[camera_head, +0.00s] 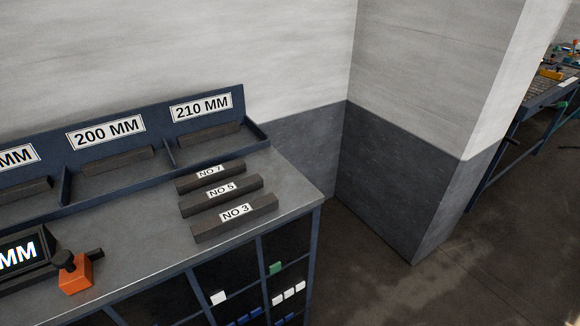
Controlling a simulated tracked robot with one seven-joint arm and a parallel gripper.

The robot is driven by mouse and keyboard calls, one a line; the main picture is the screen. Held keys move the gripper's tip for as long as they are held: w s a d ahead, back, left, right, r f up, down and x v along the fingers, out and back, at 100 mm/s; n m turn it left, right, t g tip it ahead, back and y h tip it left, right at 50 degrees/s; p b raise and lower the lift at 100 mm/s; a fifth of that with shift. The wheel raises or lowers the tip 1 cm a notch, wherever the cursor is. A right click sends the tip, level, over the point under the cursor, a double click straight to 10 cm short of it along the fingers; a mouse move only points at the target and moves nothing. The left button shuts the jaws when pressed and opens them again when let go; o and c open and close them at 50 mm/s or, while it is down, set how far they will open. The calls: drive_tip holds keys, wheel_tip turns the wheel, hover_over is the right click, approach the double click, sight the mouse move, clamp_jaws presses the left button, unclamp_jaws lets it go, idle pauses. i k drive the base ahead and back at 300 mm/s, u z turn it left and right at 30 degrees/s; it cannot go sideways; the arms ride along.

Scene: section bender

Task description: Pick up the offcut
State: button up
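Three dark bars lie side by side on the grey bench top (150,228). They carry white labels: the NO 7 bar (184,184), the NO 5 bar (193,206) and the NO 3 bar (265,204). More dark bars lie in the blue rack behind, one in the 210 MM bay (208,133), one in the 200 MM bay (118,160) and one in a bay at the left edge (25,190). None is marked as an offcut, so I cannot tell which piece is the offcut. My gripper is not in view.
An orange block with a black knob (75,274) stands at the bench's front left, beside a dark display reading MM (18,256). Shelves below the bench hold small coloured boxes (288,295). A grey wall stands behind. Open floor (370,285) lies right, with another blue bench (545,95) beyond.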

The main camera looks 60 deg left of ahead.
sight(195, 205)
drive_tip(key=u, duration=0.05)
drive_tip(key=i, duration=0.5)
drive_tip(key=u, duration=3.1)
drive_tip(key=i, duration=1)
drive_tip(key=z, duration=0.2)
drive_tip(key=k, duration=0.9)
drive_tip(key=u, duration=0.05)
